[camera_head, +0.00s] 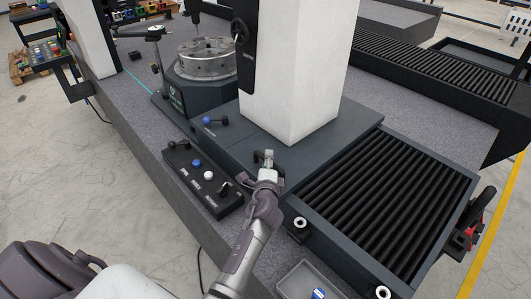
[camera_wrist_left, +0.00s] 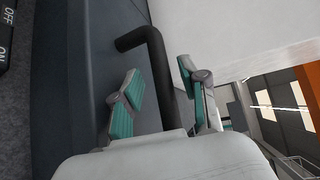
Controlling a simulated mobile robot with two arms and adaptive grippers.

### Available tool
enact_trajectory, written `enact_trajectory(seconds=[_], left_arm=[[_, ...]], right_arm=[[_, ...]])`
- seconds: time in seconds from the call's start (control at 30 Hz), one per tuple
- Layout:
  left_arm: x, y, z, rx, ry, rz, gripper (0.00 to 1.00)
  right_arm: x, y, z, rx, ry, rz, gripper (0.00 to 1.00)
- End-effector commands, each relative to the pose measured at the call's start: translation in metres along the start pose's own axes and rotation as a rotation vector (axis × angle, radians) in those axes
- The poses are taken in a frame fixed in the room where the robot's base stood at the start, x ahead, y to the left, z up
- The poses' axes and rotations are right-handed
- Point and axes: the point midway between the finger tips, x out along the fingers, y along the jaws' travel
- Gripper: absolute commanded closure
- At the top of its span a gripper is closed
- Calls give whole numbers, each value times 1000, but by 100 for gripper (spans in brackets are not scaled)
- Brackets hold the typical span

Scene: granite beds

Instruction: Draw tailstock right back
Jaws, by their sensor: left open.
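A white column on a dark sliding base, which appears to be the tailstock (camera_head: 298,75), stands on the granite bed. A black bent bar handle (camera_wrist_left: 158,55) is at the side of its base. My left gripper (camera_head: 265,158) is at this handle. In the left wrist view the open fingers (camera_wrist_left: 163,92) are on either side of the handle's bar, with gaps visible; I cannot tell whether either finger touches it. My right gripper is not in view.
A control box (camera_head: 202,180) with knobs and a switch sits left of my left gripper. A blue-knobbed lever (camera_head: 207,120) is behind it. A rotary table (camera_head: 207,58) stands farther back. Black bellows (camera_head: 385,205) cover the right side. A small tray (camera_head: 292,284) is at the front.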

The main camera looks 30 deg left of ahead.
Motion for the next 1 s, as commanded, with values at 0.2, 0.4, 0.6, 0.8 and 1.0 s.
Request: enact_trajectory(seconds=[0.2, 0.4, 0.6, 0.8, 1.0], left_arm=[[-2, 1, -3, 0, -1, 0, 57], [-2, 1, -3, 0, -1, 0, 57], [-2, 1, -3, 0, -1, 0, 85], [-2, 1, -2, 0, -1, 0, 100], [-2, 1, -2, 0, -1, 0, 100]], right_arm=[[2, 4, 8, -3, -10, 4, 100], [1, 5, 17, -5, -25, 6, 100], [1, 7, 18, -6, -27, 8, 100], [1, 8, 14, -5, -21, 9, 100], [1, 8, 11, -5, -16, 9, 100]])
